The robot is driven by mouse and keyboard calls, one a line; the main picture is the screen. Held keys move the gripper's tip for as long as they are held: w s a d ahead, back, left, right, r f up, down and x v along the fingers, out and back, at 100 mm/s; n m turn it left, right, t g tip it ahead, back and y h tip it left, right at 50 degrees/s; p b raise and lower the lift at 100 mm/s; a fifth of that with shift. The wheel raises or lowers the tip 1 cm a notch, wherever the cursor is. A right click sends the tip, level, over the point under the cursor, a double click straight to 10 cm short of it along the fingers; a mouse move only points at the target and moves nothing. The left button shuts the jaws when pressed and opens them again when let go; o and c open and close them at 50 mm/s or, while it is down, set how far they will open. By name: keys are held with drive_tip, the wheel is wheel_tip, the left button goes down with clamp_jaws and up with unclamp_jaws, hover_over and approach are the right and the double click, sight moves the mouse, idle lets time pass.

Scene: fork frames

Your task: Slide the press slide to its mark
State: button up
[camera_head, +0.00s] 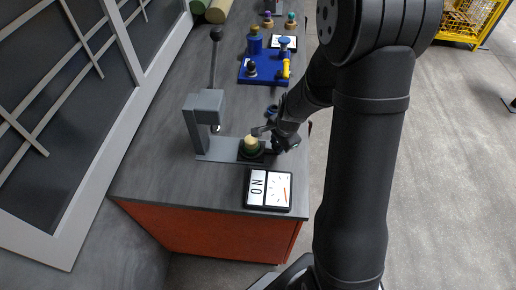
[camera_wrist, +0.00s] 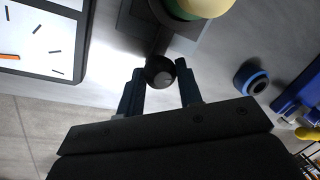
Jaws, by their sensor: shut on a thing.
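The press (camera_head: 205,112) is a grey frame with a tall black-knobbed lever, standing on a flat grey base plate (camera_head: 216,150). Its dark press slide (camera_head: 243,157) is at the right end of the plate, out from under the press head. A green piece with a pale yellow top (camera_head: 251,142) sits on the slide; it also shows at the top of the wrist view (camera_wrist: 204,7). My gripper (camera_head: 271,139) is at the slide's right side. In the wrist view its fingers (camera_wrist: 160,86) are shut on the slide's round black knob (camera_wrist: 160,72). I cannot make out the mark.
A display with "NO" and a dial (camera_head: 268,190) lies near the bench's front edge. A blue ring (camera_head: 271,112) stands just beyond my gripper. A blue tray (camera_head: 260,78) with several parts is farther back. The grey bench is clear left of the tray.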

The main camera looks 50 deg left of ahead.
sight(244, 144)
drive_tip(key=shift+s+a, duration=3.95)
drive_tip(key=shift+a, duration=0.1)
drive_tip(key=o, duration=1.1)
drive_tip(key=shift+c, duration=0.2)
drive_tip(key=shift+r, duration=0.1)
drive_tip(key=v, duration=1.7)
drive_tip(key=shift+s+d, duration=0.1)
drive_tip(key=shift+d, duration=0.05)
drive_tip(key=x, duration=1.7)
